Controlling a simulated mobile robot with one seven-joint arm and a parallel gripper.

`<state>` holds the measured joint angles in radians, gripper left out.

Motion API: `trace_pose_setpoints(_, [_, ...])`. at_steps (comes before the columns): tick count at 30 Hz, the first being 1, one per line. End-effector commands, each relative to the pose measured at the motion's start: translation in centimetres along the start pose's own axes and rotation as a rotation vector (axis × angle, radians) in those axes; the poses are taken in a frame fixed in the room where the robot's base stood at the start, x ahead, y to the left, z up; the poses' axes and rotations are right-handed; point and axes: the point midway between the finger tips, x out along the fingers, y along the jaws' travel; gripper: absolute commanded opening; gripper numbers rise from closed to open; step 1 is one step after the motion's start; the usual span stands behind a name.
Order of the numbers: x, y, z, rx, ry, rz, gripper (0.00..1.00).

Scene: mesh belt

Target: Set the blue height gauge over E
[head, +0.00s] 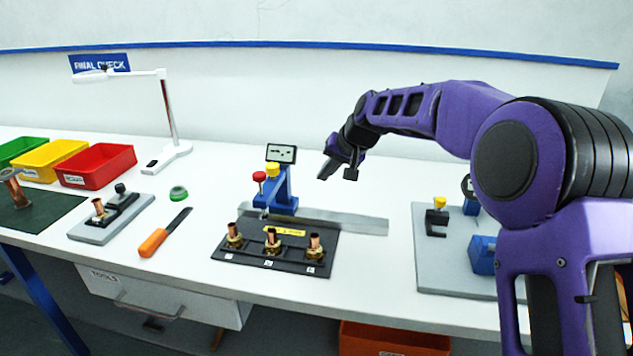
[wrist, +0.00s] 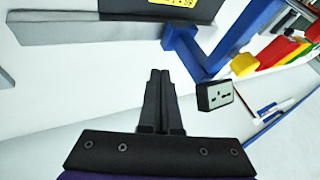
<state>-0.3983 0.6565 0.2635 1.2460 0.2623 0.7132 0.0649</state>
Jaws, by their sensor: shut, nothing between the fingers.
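The blue height gauge (head: 284,201) stands upright at the back edge of a black plate (head: 322,255), with a small display on top and a red and a yellow knob at its left. Three brass fittings with copper tubes (head: 272,245) stand in a row on the plate, each with a small label in front; I cannot read the letters, so E is unclear. My gripper (head: 326,174) is shut and empty, above the table, right of the gauge and apart from it. In the wrist view, my shut fingers (wrist: 160,75) point toward the gauge's blue base (wrist: 184,45); its display (wrist: 215,94) is to their right.
A flat metal strip (head: 355,222) lies behind the plate and sticks out to the right. A grey fixture board (head: 440,270) is at right, partly behind my arm. An orange-handled tool (head: 153,242), a green round thing (head: 178,193) and a red bin (head: 108,168) are at left.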

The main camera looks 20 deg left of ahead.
Motion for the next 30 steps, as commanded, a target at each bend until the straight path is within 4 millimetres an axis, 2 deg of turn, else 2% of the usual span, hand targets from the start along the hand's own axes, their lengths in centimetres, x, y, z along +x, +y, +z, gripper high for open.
trace_pose_setpoints(1, [-1.2,0.0,0.0,0.000,0.002,0.000,0.00])
trace_pose_setpoints(6, [-4.1,0.0,0.0,-0.001,0.000,0.000,0.00])
trace_pose_setpoints(12, [-5.4,0.0,0.2,-0.011,0.001,0.002,0.00])
trace_pose_setpoints(14, [-5.0,0.1,0.5,-0.044,0.015,0.007,0.00])
trace_pose_setpoints(17, [-3.2,0.0,1.3,-0.174,0.068,0.027,0.00])
trace_pose_setpoints(21, [0.2,-0.3,3.3,-0.501,0.197,0.085,0.00])
trace_pose_setpoints(24, [2.0,-1.0,5.1,-0.771,0.300,0.136,0.00])
trace_pose_setpoints(30, [3.7,-3.5,9.9,-1.308,0.518,0.249,0.00])
